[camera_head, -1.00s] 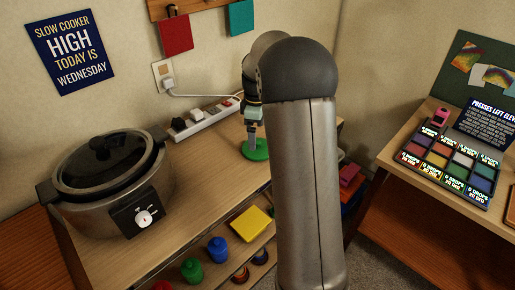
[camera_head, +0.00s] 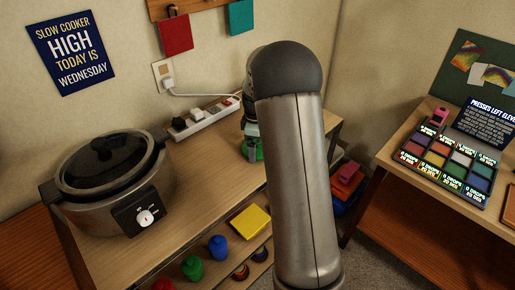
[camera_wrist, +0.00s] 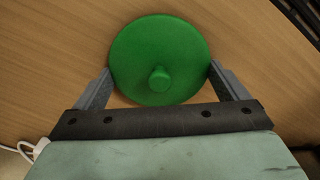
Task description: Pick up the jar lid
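The jar lid is a round green disc with a small knob at its centre. In the wrist view the green lid (camera_wrist: 160,40) lies face up on the wooden surface, between the two fingers of my gripper (camera_wrist: 161,72). The fingers are spread wide, one beside each side of the lid, with their tips very close to its rim. I cannot tell whether they touch it. In the head view the lid (camera_head: 246,154) shows only in part, behind my gripper (camera_head: 250,147) and beside my arm, on the wooden counter.
A slow cooker (camera_head: 112,208) stands at the left of the counter (camera_head: 190,180). A white power strip (camera_head: 205,118) lies behind, near the wall. Several coloured jars and a yellow block (camera_head: 250,221) sit on the shelf below. A desk with a colour-swatch board (camera_head: 452,163) stands at the right.

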